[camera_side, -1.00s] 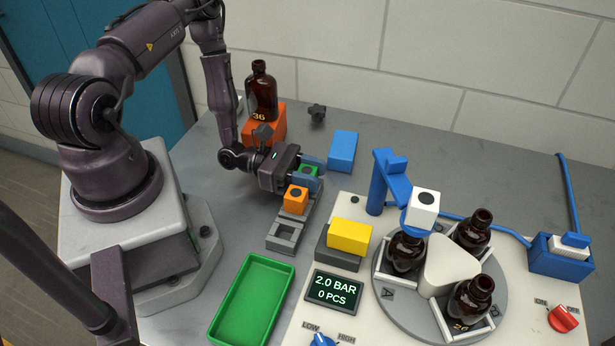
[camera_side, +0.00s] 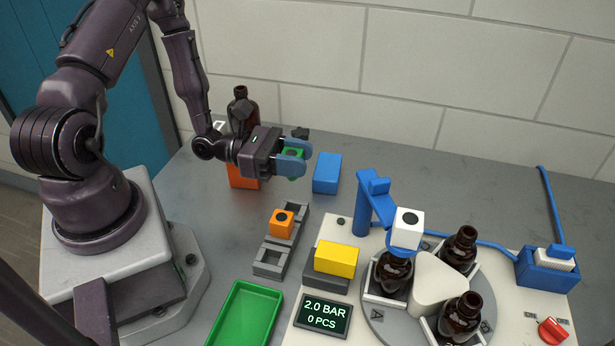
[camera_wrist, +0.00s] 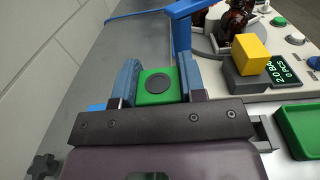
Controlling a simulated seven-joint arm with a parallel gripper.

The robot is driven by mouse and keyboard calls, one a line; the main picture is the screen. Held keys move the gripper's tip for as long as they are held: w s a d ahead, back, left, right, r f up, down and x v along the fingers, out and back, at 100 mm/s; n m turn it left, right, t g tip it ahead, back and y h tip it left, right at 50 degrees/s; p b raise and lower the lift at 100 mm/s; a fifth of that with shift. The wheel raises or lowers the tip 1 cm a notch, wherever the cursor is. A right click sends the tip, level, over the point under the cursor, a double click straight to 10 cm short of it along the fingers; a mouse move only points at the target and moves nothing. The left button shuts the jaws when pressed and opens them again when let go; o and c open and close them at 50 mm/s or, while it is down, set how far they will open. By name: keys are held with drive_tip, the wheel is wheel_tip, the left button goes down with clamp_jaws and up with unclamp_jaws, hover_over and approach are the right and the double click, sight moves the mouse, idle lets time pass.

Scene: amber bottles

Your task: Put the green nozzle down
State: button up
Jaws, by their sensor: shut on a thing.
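The green nozzle (camera_side: 293,152) is a small green block with a dark round top. My gripper (camera_side: 294,153) is shut on it, with blue fingers on either side. It is held in the air above the table, left of the blue block (camera_side: 327,173) and above the far end of the grey rack. In the wrist view the green nozzle (camera_wrist: 157,87) sits between my gripper's fingers (camera_wrist: 158,85), its round top facing the camera. The grey rack (camera_side: 268,262) holds an orange nozzle (camera_side: 282,223) in its middle slot. Its near slot is empty, and its far slot also looks empty.
A yellow block (camera_side: 336,258) sits on a grey base. A green tray (camera_side: 243,318) is empty. A brown bottle (camera_side: 241,106) stands behind my gripper.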

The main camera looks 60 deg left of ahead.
drive_tip(key=w+r+n+t+y, duration=0.3)
drive_tip(key=w+r+y, duration=0.1)
drive_tip(key=w+r, duration=0.45)
drive_tip(key=w+d+f+n+t+y, duration=0.1)
drive_tip(key=w+d+f+n+y, duration=0.15)
drive_tip(key=w, duration=0.65)
drive_tip(key=w+f+n+y, duration=0.3)
drive_tip(key=w+f+y, duration=0.2)
drive_tip(key=w+y, duration=0.15)
drive_tip(key=shift+t+h, duration=0.4)
drive_tip(key=f, duration=0.6)
drive_tip(key=w+f, duration=0.1)
drive_tip(key=f, duration=0.3)
drive_tip(key=shift+d, duration=0.2)
drive_tip(key=shift+f, duration=0.4)
drive_tip(key=shift+f, duration=0.25)
drive_tip(key=o, duration=0.9)
